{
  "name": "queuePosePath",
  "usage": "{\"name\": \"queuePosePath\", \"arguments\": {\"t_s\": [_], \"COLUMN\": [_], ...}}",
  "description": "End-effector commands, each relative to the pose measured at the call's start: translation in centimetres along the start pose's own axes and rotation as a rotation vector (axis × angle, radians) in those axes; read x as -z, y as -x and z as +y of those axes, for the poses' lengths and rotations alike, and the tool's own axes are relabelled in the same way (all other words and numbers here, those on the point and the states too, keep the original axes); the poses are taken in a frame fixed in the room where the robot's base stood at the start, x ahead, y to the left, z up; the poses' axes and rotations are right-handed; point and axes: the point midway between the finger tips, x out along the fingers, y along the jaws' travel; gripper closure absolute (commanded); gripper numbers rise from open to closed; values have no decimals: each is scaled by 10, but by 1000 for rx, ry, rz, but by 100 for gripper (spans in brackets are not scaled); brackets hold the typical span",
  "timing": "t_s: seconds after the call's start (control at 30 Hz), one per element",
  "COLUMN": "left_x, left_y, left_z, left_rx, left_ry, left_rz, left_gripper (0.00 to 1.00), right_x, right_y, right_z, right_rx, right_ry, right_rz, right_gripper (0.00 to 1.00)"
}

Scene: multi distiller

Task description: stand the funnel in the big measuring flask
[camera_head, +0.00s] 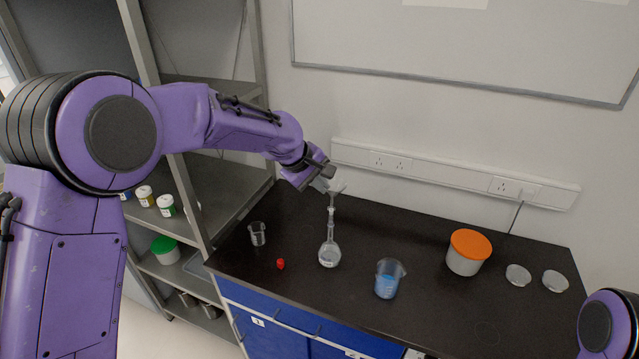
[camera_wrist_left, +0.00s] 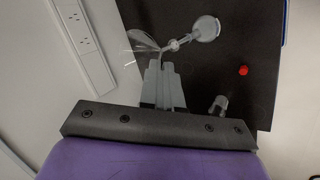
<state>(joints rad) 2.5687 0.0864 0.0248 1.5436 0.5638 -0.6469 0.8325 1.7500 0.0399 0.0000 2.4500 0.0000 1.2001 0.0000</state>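The big measuring flask (camera_head: 329,254) is clear glass with a round body and a long neck, and stands upright on the black bench. The clear funnel (camera_head: 336,189) is directly above its neck, wide end up; its stem meets the top of the neck, but I cannot tell how deep it reaches. My left gripper (camera_head: 323,184) comes in from the left at the funnel, its fingers close together on it. In the left wrist view the fingertips (camera_wrist_left: 161,66) are at the funnel (camera_wrist_left: 145,42), with the flask (camera_wrist_left: 205,28) beyond. My right gripper is out of view.
A small beaker (camera_head: 257,233) and a red cap (camera_head: 281,264) are left of the flask. A beaker of blue liquid (camera_head: 388,279), an orange-lidded tub (camera_head: 468,252) and two glass dishes (camera_head: 518,275) are to the right. A grey shelf rack (camera_head: 205,195) stands left; the wall is behind.

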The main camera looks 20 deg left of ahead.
Motion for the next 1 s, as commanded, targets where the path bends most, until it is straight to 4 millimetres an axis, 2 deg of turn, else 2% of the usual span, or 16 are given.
{"name": "queuePosePath", "arguments": {"t_s": [1.0], "left_x": [0], "left_y": [-7], "left_z": [-5], "left_rx": [0], "left_ry": [0], "left_rz": [0], "left_gripper": [100], "right_x": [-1], "right_y": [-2], "right_z": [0], "right_rx": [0], "right_ry": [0], "right_rz": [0], "right_gripper": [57]}}
